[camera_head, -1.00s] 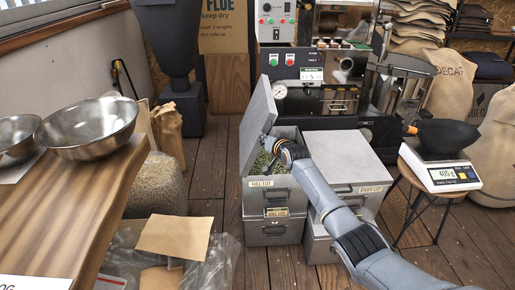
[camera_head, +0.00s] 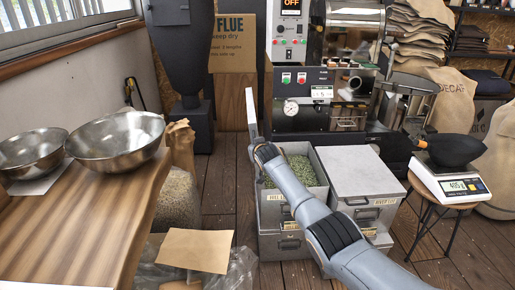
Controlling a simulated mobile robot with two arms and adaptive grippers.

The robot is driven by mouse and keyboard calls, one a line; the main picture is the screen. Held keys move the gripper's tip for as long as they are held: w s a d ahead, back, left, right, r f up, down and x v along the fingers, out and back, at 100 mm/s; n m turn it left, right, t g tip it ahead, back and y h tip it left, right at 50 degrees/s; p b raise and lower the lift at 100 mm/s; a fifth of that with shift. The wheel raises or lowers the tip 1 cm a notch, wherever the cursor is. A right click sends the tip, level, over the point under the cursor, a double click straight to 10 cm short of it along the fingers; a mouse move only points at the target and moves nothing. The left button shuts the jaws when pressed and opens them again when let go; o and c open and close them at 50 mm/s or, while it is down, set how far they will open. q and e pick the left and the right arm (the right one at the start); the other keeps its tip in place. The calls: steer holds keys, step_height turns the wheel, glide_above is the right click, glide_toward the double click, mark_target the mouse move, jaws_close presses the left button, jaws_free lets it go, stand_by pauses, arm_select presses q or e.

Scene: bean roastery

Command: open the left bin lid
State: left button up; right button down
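The left bin (camera_head: 272,213), labelled HILL LOT, stands on the floor at the centre and holds green beans (camera_head: 301,172). Its grey lid (camera_head: 251,114) stands up at the bin's left side, seen nearly edge-on, so the bin's top is open. My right arm comes in from the lower right across the bin's front. Its gripper end (camera_head: 260,151) is at the lower part of the lid; the fingers are hidden, so I cannot tell whether they touch the lid or how far they are apart. My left gripper is not in view.
The right bin (camera_head: 360,172), labelled RIVER LOT, is closed beside the left bin. A scale (camera_head: 449,181) on a stool stands to the right. A wooden counter with metal bowls (camera_head: 117,139) is at the left. A roasting machine (camera_head: 302,100) stands behind the bins.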

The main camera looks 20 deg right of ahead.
steer(key=c, duration=1.4)
jaws_free()
steer(key=shift+s, duration=0.1)
steer(key=shift+v, duration=5.9)
